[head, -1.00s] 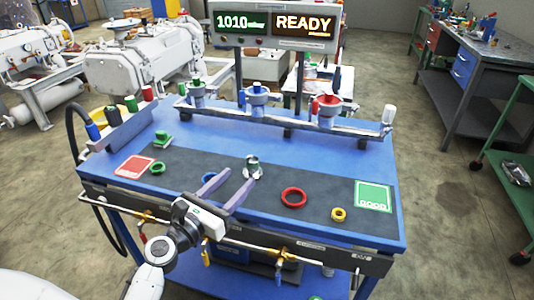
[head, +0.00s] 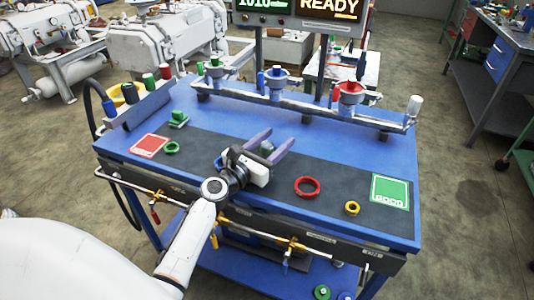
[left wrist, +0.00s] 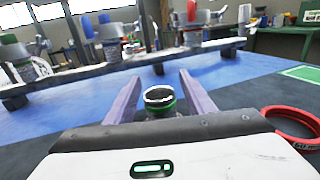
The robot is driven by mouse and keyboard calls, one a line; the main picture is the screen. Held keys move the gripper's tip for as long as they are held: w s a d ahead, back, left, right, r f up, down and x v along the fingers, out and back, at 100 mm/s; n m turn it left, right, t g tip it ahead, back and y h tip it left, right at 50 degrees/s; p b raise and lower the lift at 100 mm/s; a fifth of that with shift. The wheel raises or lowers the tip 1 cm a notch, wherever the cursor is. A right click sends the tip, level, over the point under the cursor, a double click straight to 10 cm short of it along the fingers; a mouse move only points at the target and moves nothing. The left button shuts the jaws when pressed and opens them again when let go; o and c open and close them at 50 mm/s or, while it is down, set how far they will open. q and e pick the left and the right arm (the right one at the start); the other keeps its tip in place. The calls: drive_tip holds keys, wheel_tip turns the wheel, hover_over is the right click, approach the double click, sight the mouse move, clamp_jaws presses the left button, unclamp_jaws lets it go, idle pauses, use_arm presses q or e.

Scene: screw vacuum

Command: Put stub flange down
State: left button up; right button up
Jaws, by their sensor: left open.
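The stub flange (head: 267,147) is a small metal piece on the work table, largely hidden by my left gripper in the head view. In the left wrist view the flange (left wrist: 158,102) shows a dark round top with a pale rim and a green band. My left gripper (head: 279,138) is open, its two purple fingers pointing toward the back of the table. The flange stands between the fingers, with gaps visible on both sides in the left wrist view. The flange's foot is hidden there by the gripper body. My right gripper is not in view.
A red ring (head: 307,187) and a yellow ring (head: 352,208) lie right of the gripper. A green ring (head: 172,147) lies left, near a red card (head: 149,146). A green GOOD card (head: 390,191) is at the right. A pipe rail (head: 300,103) with valves crosses the back.

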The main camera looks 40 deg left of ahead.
use_arm(q)
drive_tip(key=shift+w, duration=0.15)
clamp_jaws()
